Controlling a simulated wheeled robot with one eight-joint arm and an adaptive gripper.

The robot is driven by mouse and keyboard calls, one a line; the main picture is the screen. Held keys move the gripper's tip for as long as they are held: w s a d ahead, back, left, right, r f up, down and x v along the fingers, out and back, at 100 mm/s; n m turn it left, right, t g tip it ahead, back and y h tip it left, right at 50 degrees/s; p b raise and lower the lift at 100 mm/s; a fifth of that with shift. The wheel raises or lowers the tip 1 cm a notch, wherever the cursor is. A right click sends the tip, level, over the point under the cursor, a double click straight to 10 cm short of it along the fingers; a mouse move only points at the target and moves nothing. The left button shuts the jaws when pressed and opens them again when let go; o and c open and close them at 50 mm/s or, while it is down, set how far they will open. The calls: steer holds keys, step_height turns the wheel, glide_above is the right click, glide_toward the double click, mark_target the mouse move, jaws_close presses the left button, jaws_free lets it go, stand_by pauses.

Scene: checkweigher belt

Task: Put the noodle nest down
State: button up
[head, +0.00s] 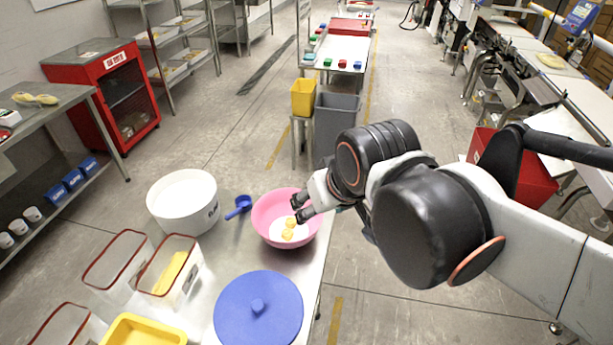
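My gripper (297,209) reaches in from the right, over the right part of a pink bowl (263,207) on the steel table. Its two dark fingertips are apart, and I see nothing between them. Two small yellow noodle nests show in the bowl, close together: one (291,222) just below the fingertips and one (287,235) nearer the front. Whether the upper nest touches a finger is too small to tell. The right part of the bowl is partly behind my gripper.
A blue lid (258,310) lies in front. Clear red-rimmed bins (168,270) and a yellow tray (143,331) fill the front left. A grey bin (337,120) stands beyond the table.

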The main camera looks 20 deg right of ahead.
steer(key=shift+s+f+t, duration=0.1)
steer(key=shift+s+t, duration=0.3)
steer(key=shift+s, duration=0.6)
step_height(320, 180, down, 6)
steer(key=b, duration=0.6)
steer(key=shift+f, duration=0.25)
